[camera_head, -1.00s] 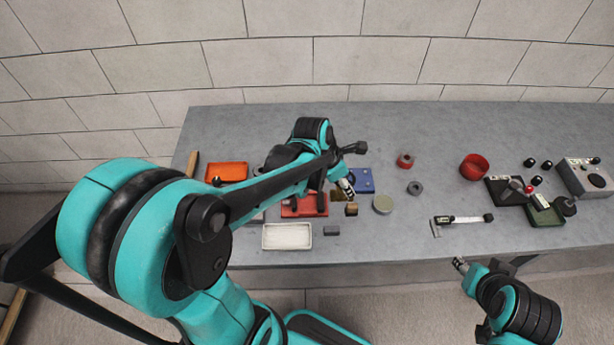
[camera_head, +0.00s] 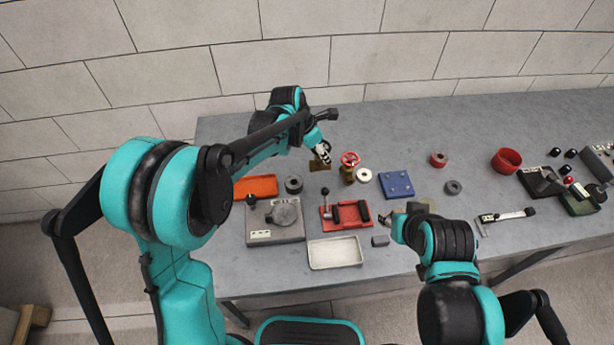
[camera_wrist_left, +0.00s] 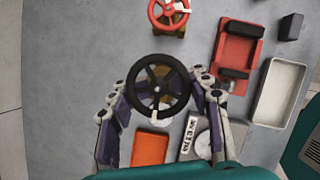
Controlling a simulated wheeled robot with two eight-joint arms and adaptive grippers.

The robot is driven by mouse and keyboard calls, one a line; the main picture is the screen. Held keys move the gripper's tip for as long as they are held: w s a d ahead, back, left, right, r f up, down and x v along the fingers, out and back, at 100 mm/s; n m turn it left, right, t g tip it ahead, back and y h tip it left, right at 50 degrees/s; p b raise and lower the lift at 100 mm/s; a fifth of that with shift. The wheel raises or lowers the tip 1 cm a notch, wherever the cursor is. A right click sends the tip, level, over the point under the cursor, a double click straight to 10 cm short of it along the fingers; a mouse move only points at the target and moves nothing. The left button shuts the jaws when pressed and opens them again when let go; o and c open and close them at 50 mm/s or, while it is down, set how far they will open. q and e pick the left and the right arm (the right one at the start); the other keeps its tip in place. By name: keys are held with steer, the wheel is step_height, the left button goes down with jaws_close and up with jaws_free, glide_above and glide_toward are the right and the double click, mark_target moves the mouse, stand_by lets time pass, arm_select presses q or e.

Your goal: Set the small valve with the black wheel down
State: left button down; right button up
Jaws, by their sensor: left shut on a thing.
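The small valve with the black wheel (camera_wrist_left: 157,72) is between the fingers of my left gripper (camera_wrist_left: 160,84) in the left wrist view. The gripper is shut on it. In the head view my left gripper (camera_head: 321,152) is at the back of the bench, with the brass valve body (camera_head: 319,165) just below it. I cannot tell whether the body touches the bench. The similar valve with a red wheel (camera_head: 349,158) stands close by to the right. My right gripper (camera_head: 386,219) is over the front part of the bench, apart from the valves; its finger opening is unclear.
Around the valves are an orange tray (camera_head: 254,187), a black ring (camera_head: 293,184), a pale disc (camera_head: 363,175) and a blue plate (camera_head: 396,185). A red fixture (camera_head: 345,222), a grey unit (camera_head: 262,232) and a white tray (camera_head: 335,253) lie nearer the front. Bare bench lies behind the valves.

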mark_target(320, 169)
arm_select(q)
step_height(320, 169, down, 8)
steer(key=shift+f+b, duration=0.1)
steer(key=shift+b, duration=1.15)
steer(key=c, duration=0.7)
jaws_free()
